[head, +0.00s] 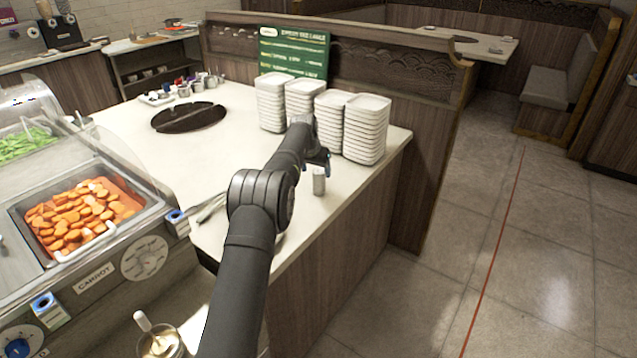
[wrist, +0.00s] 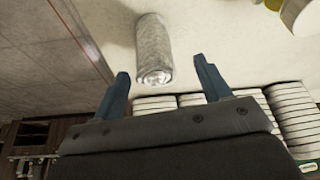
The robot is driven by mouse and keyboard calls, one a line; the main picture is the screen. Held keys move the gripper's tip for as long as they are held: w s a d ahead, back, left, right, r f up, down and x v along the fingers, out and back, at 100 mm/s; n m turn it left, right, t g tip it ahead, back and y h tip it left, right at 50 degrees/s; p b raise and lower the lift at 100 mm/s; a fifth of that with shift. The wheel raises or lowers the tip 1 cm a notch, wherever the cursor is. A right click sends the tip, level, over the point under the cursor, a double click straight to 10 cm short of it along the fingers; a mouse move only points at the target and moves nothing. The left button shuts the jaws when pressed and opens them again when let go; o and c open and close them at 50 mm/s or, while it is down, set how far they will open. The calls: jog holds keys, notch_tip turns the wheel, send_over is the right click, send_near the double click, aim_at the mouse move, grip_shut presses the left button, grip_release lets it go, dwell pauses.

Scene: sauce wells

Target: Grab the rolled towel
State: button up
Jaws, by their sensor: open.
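The rolled towel is a grey, textured cylinder. In the wrist view the rolled towel (wrist: 153,48) lies ahead of my gripper (wrist: 160,82), roughly centred between the two fingers and just past their tips. Its near end shows a paler, layered spiral. In the head view the towel (head: 319,181) is a small grey upright shape on the white counter, close to its right edge. My gripper (head: 322,165) is just above and behind it there, partly hidden by my own arm. The fingers are spread and nothing is between them.
Several stacks of white trays (head: 366,130) stand close behind the gripper, with a green sign (head: 293,52) behind them. The white counter (head: 190,150) ends at a right edge near the towel. Tongs (head: 210,207) lie at left. A carrot bin (head: 80,215) is front left.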

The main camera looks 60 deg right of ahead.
aim_at(319, 182)
jog(key=shift+x, duration=2.1)
jog(key=shift+s, duration=0.25)
jog(key=c, duration=1.1)
jog(key=shift+r, duration=0.1)
